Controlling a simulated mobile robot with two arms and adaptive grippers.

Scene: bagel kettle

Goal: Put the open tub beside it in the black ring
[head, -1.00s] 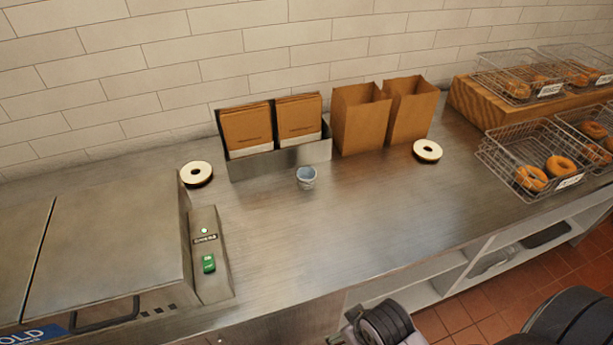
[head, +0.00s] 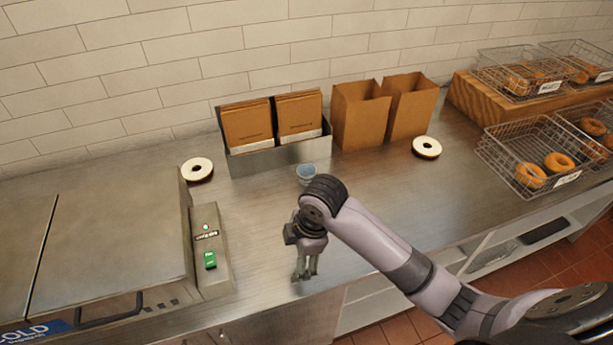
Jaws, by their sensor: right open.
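A small pale blue-grey open tub (head: 306,170) stands upright on the steel counter, in front of the holder of brown bags. My right wrist covers part of its lower side. Two round pieces with cream-white tops, dark centres and dark lower edges lie flat: one on the left (head: 197,161) and one on the right (head: 426,140). I cannot tell which is the black ring. My right gripper (head: 304,276) is open and empty, pointing down over the front of the counter, nearer the front edge than the tub. My left gripper is not in view.
A metal holder (head: 279,157) with brown bags and two open paper bags (head: 360,120) stand along the wall. A steel appliance (head: 110,240) fills the left. Wire baskets (head: 490,165) with bagels stand right. The counter between is mostly clear.

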